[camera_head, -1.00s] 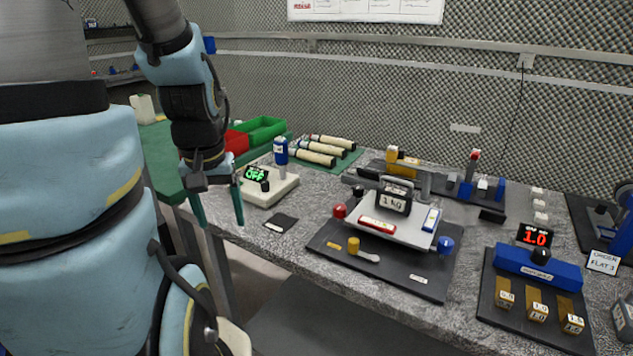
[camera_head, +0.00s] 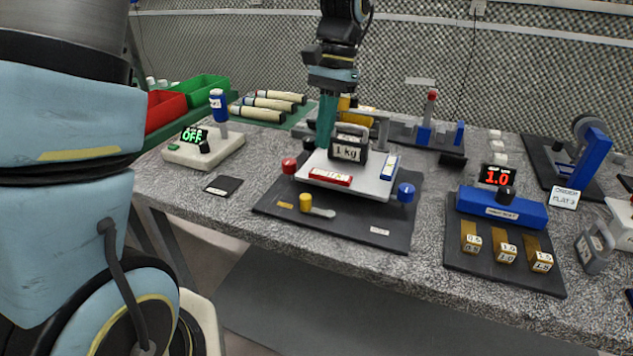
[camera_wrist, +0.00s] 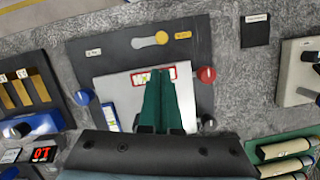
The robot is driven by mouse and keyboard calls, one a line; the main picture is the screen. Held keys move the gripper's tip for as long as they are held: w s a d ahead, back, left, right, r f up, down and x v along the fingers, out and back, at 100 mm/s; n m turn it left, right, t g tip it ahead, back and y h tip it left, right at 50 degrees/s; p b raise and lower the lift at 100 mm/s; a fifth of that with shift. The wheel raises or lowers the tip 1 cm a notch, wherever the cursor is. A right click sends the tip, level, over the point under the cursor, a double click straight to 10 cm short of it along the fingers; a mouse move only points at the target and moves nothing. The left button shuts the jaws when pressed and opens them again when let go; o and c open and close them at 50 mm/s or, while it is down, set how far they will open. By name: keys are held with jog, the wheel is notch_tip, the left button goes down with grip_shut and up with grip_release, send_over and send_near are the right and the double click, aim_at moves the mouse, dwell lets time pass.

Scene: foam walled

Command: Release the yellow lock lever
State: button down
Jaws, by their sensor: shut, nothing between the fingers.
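The yellow lock lever (camera_head: 306,203) is a round yellow knob with a short pale arm, low on the front part of a dark base board (camera_head: 383,222). It also shows in the wrist view (camera_wrist: 161,38), beyond my fingertips. Behind it a light grey plate (camera_head: 372,181) carries a 1 kg weight (camera_head: 350,147), a red label and a blue label. My gripper (camera_head: 323,144) points down beside the weight, on its left and apart from the lever. In the wrist view its teal fingers (camera_wrist: 166,72) are shut and empty, over the plate near the red label.
A red ball (camera_head: 289,166) and a blue ball (camera_head: 406,193) flank the plate. A post stands behind the weight. On the left are a device reading OFF (camera_head: 205,152) and a black pad (camera_head: 223,185); on the right a blue block (camera_head: 502,208) with brass weights. Bare bench lies before the board.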

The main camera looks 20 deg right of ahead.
jog(key=p+x, duration=0.1)
jog(key=x, duration=0.9)
jog(key=shift+p, duration=0.4)
